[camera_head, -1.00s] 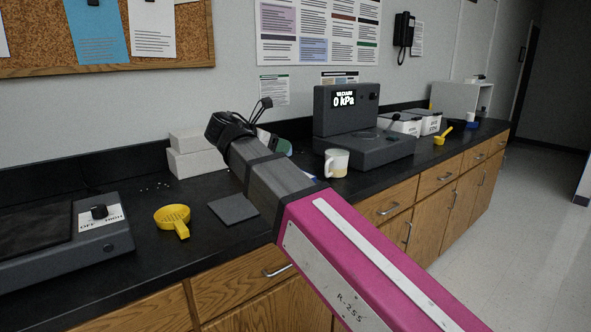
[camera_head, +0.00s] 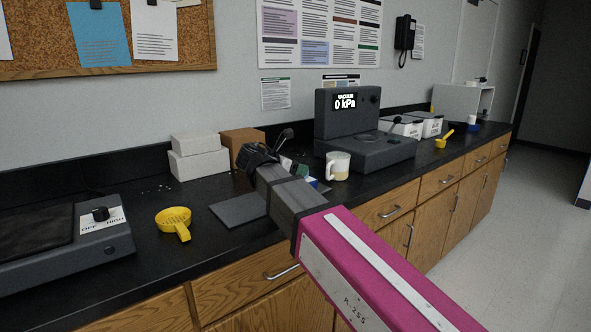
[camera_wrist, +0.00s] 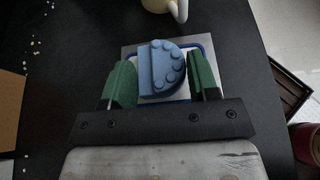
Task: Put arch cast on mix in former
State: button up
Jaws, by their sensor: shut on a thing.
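In the wrist view, the blue arch cast (camera_wrist: 160,68) has a rounded edge with a row of raised bumps. My gripper (camera_wrist: 162,80), with green fingers, is shut on its two sides. Below the cast is the former, with a blue rim (camera_wrist: 208,50) and white mix (camera_wrist: 182,96) inside. The cast hides much of the mix, and I cannot tell whether they touch. In the head view, my gripper (camera_head: 290,168) is low over the bench beside the grey mat (camera_head: 238,209); the wrist hides the cast, and a bit of blue former (camera_head: 313,183) shows.
A mug (camera_head: 338,166) stands just beyond the former, by the vacuum mixer (camera_head: 362,150). White boxes (camera_head: 198,164) and a cardboard box (camera_head: 242,141) stand behind. A yellow scoop (camera_head: 174,221) and a vibrating plate unit (camera_head: 60,240) are left on the black bench.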

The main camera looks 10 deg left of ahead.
jog(key=shift+f, duration=0.15)
jog(key=o, duration=1)
jog(key=v, duration=1.2)
